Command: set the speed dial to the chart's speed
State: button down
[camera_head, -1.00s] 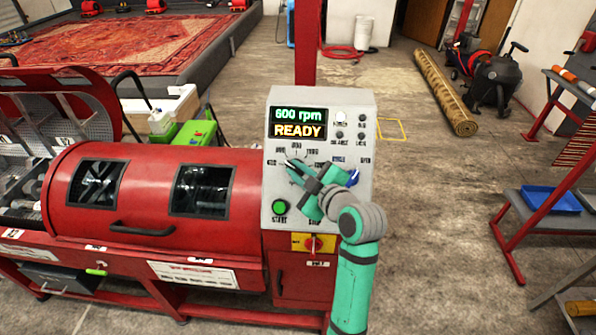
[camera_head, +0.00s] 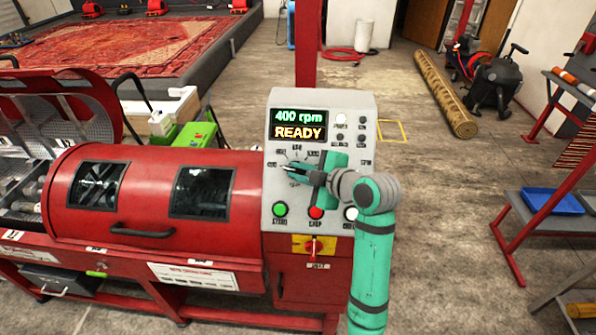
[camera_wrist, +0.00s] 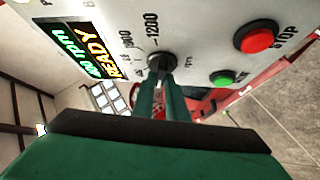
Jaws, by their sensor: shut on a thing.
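The speed dial (camera_wrist: 160,62) is a dark round knob on the grey control panel (camera_head: 365,110), inside a printed scale; 900 and 1200 are readable in the wrist view. My gripper (camera_wrist: 163,82) is shut on the dial, with its two green fingers on either side of it. In the head view my gripper (camera_head: 292,170) reaches the panel from the right and hides most of the dial and part of the scale. The display (camera_head: 298,124) reads 400 rpm and READY. A white printed sheet (camera_head: 193,276) is on the machine's front; its text is too small to read.
Below the dial are a green START button (camera_head: 280,209), a red STOP button (camera_head: 316,213) and a pale button (camera_head: 350,213). A red switch on a yellow plate (camera_head: 314,246) is lower down. The red drum (camera_head: 140,195) lies to the left.

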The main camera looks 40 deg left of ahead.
jog(key=shift+w+d, duration=0.1)
jog(key=shift+w, duration=0.05)
jog(key=c, duration=1.8)
grip_release()
jog(key=shift+w, duration=0.1)
jog(key=shift+o, duration=0.2)
jog(key=shift+d, duration=0.2)
jog(key=shift+a, duration=0.2)
jog(key=shift+s+d+r, duration=0.15)
jog(key=shift+s, duration=0.15)
jog(key=v, duration=1)
jog(key=shift+w+d, duration=0.2)
jog(key=shift+d, duration=0.2)
